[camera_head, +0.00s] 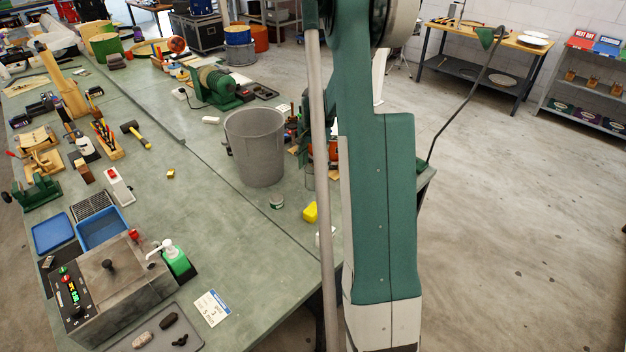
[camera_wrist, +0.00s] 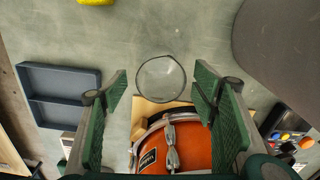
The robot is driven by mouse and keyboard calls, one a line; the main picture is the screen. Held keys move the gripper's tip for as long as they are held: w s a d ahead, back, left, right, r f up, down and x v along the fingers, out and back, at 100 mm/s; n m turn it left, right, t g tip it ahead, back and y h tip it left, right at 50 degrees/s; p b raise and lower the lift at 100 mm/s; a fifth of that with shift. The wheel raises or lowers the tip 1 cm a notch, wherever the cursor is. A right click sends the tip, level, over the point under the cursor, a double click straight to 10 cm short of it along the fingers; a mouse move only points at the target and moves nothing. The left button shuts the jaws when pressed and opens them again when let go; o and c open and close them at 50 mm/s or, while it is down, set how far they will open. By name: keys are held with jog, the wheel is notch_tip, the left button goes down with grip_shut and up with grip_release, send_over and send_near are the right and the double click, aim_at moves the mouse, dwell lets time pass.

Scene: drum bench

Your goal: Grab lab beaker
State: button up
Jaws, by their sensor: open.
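The lab beaker (camera_wrist: 160,76) shows in the wrist view as a clear glass circle, seen from above, on the pale green bench top. My gripper (camera_wrist: 158,88) is open and empty, its green-padded fingers apart to the left and right of the beaker. The beaker appears slightly beyond the fingertips, with no clear contact; the height gap is hard to judge. In the head view my arm covers the gripper and much of that area, so the beaker is not clear there.
An orange drum (camera_wrist: 192,148) stands close to the beaker, between my fingers in the picture. A large grey bin (camera_head: 255,147) is beside it, also filling the wrist view's upper right (camera_wrist: 285,45). A dark divided tray (camera_wrist: 62,80) lies left. A yellow object (camera_head: 310,212) is near the bench edge.

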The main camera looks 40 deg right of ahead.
aim_at(313, 179)
jog(key=shift+f, duration=1)
jog(key=shift+f, duration=0.1)
jog(key=shift+w+f, duration=0.1)
jog(key=shift+f, duration=2.4)
jog(key=shift+c, duration=0.3)
jog(key=c, duration=1)
